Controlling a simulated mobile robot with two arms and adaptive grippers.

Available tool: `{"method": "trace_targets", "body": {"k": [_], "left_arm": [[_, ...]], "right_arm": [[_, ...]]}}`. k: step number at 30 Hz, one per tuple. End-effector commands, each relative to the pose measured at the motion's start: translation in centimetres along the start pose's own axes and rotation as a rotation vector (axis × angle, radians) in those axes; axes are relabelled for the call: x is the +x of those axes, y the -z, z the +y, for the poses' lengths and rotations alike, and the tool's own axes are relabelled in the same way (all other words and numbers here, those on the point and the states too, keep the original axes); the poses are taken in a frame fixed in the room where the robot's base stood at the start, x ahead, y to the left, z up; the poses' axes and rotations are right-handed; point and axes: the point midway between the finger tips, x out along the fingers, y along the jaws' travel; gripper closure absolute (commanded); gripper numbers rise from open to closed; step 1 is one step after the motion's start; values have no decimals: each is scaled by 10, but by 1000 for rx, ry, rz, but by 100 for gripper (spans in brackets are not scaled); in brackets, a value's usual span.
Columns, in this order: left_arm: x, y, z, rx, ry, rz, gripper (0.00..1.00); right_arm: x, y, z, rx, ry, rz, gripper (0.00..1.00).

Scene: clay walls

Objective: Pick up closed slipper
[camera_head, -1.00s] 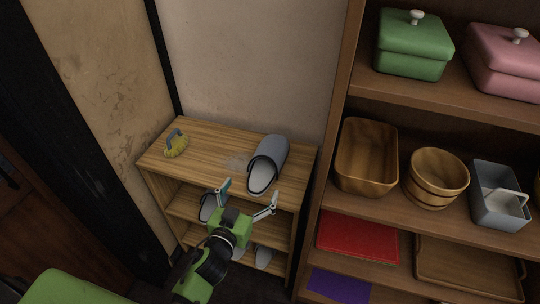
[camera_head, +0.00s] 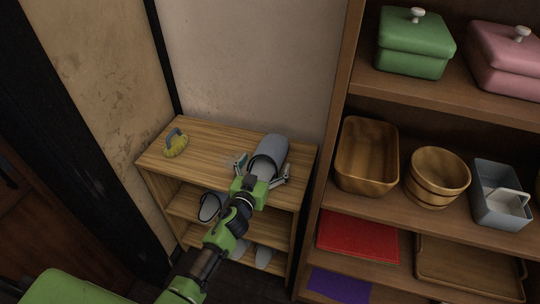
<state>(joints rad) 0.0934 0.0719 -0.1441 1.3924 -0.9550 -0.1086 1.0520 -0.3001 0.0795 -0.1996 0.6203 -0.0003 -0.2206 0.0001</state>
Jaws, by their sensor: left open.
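A grey-blue closed slipper (camera_head: 271,147) lies on the top of the low wooden shoe rack (camera_head: 215,146), its toe toward the wall and its opening toward me. My left gripper (camera_head: 264,168) is open at the slipper's near end, one finger to each side of it. The gripper body hides the slipper's heel part. I cannot tell whether the fingers touch it. Another grey slipper (camera_head: 209,207) sits on the rack's middle shelf. My right gripper is not in view.
A yellow brush with a grey handle (camera_head: 175,143) lies on the rack's top left. A tall shelf on the right holds a wooden basin (camera_head: 366,157), a wooden bucket (camera_head: 437,177), a grey caddy (camera_head: 500,194) and a green lidded box (camera_head: 414,45). Its upright stands close to the rack.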

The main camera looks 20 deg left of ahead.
Motion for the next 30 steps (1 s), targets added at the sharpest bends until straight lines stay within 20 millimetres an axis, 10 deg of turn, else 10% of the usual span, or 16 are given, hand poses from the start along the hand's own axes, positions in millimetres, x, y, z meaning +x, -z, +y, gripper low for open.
{"method": "trace_targets", "body": {"k": [5, 11, 30], "left_arm": [[0, 0, 0, 0, 0, 0, 9], [0, 0, 0, 0, 0, 0, 53], [-4, 33, -1, 3, 0, 5, 53]], "right_arm": [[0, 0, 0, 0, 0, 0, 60], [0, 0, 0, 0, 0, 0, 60], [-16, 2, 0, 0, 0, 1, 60]]}}
